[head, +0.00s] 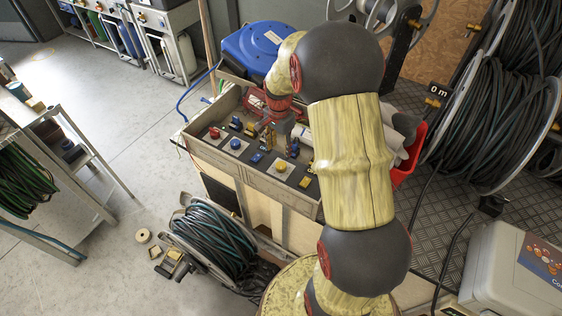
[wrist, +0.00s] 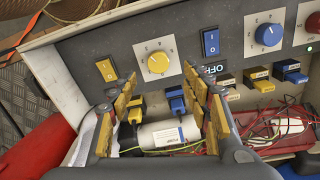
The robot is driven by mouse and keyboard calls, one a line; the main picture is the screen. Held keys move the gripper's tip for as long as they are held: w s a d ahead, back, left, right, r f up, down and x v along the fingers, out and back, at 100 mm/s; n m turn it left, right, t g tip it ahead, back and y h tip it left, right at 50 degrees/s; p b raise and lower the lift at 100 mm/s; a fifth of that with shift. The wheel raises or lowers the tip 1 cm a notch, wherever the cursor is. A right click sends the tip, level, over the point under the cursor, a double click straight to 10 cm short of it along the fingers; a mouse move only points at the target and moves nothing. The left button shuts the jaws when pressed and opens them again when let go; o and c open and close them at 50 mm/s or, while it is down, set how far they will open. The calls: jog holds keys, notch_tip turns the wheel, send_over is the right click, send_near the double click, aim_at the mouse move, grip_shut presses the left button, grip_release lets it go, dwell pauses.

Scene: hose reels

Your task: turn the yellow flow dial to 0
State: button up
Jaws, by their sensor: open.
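The yellow flow dial (wrist: 158,62) is a round knob on a pale square plate in the dark panel. Small digits ring it, but its exact setting is too small to read. It also shows in the head view (head: 281,167), on the near part of the panel. My gripper (wrist: 160,73) is open, with its yellow-and-black fingers spread to the left and right below the dial in the wrist view. Nothing is between the fingers, and they appear apart from the dial. In the head view my gripper (head: 268,126) hangs over the panel box, beyond the dial.
A yellow rocker switch (wrist: 105,69) and a blue rocker switch (wrist: 210,43) flank the dial. A blue dial (wrist: 268,35) and a red dial (wrist: 314,24) lie to the right. Plugs, red wires and a white cylinder (wrist: 160,134) lie below. A raised box wall (wrist: 55,80) stands left.

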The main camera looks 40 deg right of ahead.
aim_at(281, 165)
jog(key=shift+d+f+m, duration=0.3)
jog(key=shift+d+f, duration=0.15)
jog(key=shift+f, duration=0.4)
notch_tip(281, 165, down, 8)
jog(key=b, duration=0.2)
jog(key=shift+r+b, duration=0.25)
jog(key=shift+b, duration=0.05)
jog(key=shift+s, duration=0.1)
jog(key=shift+c, duration=0.8)
jog(key=c, duration=1)
